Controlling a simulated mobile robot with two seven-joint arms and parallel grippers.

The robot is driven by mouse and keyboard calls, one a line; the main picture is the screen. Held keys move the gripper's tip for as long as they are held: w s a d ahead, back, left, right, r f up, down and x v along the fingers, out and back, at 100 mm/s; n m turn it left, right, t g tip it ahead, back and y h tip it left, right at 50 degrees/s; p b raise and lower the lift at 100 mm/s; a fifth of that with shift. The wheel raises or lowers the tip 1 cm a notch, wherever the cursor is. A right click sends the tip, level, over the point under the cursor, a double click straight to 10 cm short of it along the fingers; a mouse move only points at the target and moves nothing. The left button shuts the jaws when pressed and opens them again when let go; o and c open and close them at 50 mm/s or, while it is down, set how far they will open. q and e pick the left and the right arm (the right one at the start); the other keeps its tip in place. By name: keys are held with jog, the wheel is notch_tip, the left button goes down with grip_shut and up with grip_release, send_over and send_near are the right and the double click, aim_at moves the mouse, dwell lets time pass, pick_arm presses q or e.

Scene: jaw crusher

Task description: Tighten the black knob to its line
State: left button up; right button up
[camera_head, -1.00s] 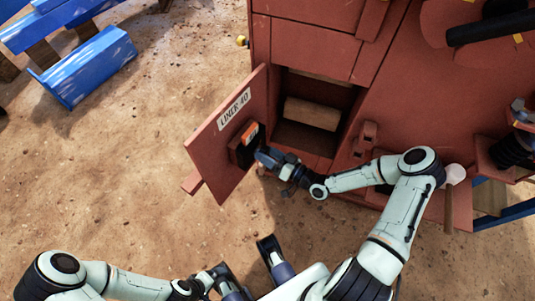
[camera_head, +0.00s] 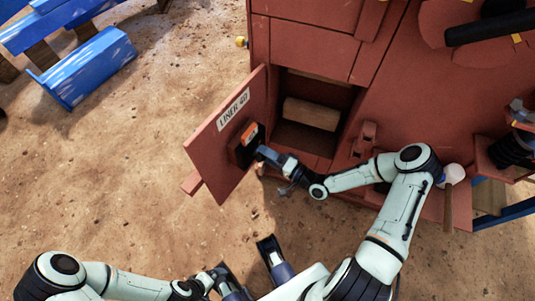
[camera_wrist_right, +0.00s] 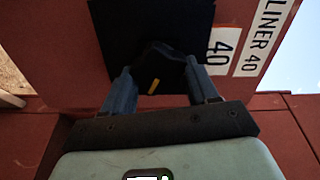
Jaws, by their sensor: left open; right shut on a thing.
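The black knob (camera_wrist_right: 160,64) is on a dark plate (camera_wrist_right: 108,30) on the inside of the open red door (camera_head: 215,150). A short yellow mark shows on the knob's face in the right wrist view. A white label reading 40 is beside the knob, and a "LINER 40" label (camera_head: 234,109) is on the door. My right gripper (camera_wrist_right: 162,78) is shut on the knob, with one blue finger on each side. It also shows in the head view at the door (camera_head: 262,155), where it hides most of the knob. My left gripper (camera_head: 250,262) is open and empty at the bottom of the head view.
The red crusher body (camera_head: 310,45) stands behind the door, with an open compartment holding a brown roller (camera_head: 311,113). A white-headed mallet-like tool (camera_head: 449,200) is at the right. Blue beams (camera_head: 85,68) lie upper left. Sandy ground at left is clear.

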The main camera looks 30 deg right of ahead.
jog(key=shift+r+m, duration=0.1)
jog(key=shift+m, duration=0.3)
jog(key=o, duration=1.1)
jog(key=shift+w, duration=0.1)
jog(key=shift+c, duration=0.2)
pick_arm(q)
jog(key=shift+s+d+r+p, duration=0.1)
jog(key=shift+s+r+p, duration=0.3)
jog(key=shift+r+p, duration=0.1)
pick_arm(e)
jog(key=v, duration=1.3)
jog(key=shift+s, duration=0.2)
